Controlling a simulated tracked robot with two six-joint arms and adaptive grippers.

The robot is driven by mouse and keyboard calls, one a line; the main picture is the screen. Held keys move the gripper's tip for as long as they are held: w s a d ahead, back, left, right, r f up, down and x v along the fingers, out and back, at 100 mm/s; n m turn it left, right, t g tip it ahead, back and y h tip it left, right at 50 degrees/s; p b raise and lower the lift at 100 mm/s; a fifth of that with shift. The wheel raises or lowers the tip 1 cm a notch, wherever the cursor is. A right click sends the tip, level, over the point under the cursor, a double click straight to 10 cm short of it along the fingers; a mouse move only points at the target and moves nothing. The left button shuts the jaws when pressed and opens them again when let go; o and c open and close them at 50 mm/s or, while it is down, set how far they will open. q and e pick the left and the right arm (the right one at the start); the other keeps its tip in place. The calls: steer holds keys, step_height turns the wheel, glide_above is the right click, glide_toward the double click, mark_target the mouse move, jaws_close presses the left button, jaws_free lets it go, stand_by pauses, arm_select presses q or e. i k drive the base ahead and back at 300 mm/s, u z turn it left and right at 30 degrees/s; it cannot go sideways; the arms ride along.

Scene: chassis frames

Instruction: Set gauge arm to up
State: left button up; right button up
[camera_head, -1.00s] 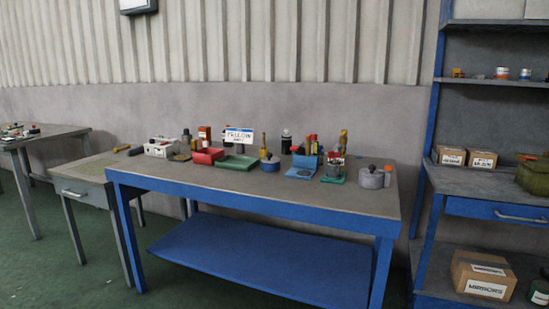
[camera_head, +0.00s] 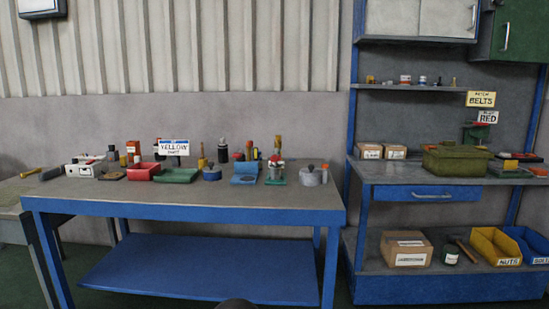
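I cannot make out a gauge arm for certain at this size. Small items stand in a row on the blue-framed workbench (camera_head: 200,201). Among them are a small device on a green base (camera_head: 275,180), a blue device with an upright back (camera_head: 244,178), a grey round pot with a dark knob (camera_head: 311,177) and a white box with small fittings on top (camera_head: 85,169). Whether any of these carries the gauge arm, and its position, I cannot tell. Neither of my grippers is in view.
A shelf unit (camera_head: 410,174) on the right holds a green case (camera_head: 455,160), cardboard boxes, and yellow (camera_head: 495,244) and blue (camera_head: 527,243) bins. A sign reading YELLOW (camera_head: 174,147) stands on the bench. The bench's front strip is bare. Another table (camera_head: 12,196) adjoins at left.

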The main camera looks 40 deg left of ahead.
mark_target(274, 158)
steer(key=u, duration=0.2)
steer(key=i, duration=1.25)
steer(key=u, duration=0.55)
